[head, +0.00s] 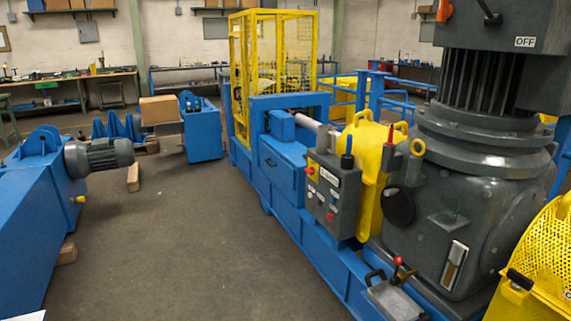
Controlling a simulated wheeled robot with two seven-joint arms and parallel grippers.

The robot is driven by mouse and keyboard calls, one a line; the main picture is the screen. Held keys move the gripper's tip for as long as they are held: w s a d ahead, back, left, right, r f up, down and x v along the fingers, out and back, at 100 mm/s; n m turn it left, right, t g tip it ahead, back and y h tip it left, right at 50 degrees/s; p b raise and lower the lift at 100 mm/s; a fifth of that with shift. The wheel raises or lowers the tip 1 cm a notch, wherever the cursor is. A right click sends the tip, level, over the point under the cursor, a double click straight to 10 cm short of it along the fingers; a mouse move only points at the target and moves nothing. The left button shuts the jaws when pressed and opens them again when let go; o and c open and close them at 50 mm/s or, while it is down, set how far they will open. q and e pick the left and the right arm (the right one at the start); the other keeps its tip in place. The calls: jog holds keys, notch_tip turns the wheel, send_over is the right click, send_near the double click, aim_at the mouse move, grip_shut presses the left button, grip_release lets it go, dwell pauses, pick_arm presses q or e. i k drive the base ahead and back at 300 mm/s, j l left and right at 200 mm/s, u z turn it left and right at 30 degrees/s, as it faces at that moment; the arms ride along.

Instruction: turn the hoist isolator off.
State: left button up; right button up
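No part labelled as the hoist isolator can be read in the head view. A dark grey box (515,28) at the upper right, on top of the large grey motor, carries a white label reading OFF (525,42). An orange handle (445,11) and a black lever (487,13) are at its left side, cut by the top edge. Neither of my grippers is in view.
A long blue machine (285,190) with a yellow mesh cage (290,45) runs along the right. The grey gearbox (460,190) and yellow perforated guard (540,255) stand at the right. Blue equipment (35,200) is at the left. The floor (180,240) between is clear.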

aim_at(312, 171)
jog(key=i, duration=1.1)
jog(key=i+z, duration=0.1)
jog(key=z, duration=0.7)
jog(key=i+j+z, duration=0.5)
jog(key=j, duration=0.2)
jog(key=i+j, duration=0.15)
jog(key=j, duration=0.2)
jog(key=i+j+z, duration=0.1)
jog(key=j, duration=0.2)
jog(key=i+j, duration=0.2)
jog(key=j, duration=0.15)
jog(key=i+j+z, duration=0.1)
jog(key=j, duration=0.25)
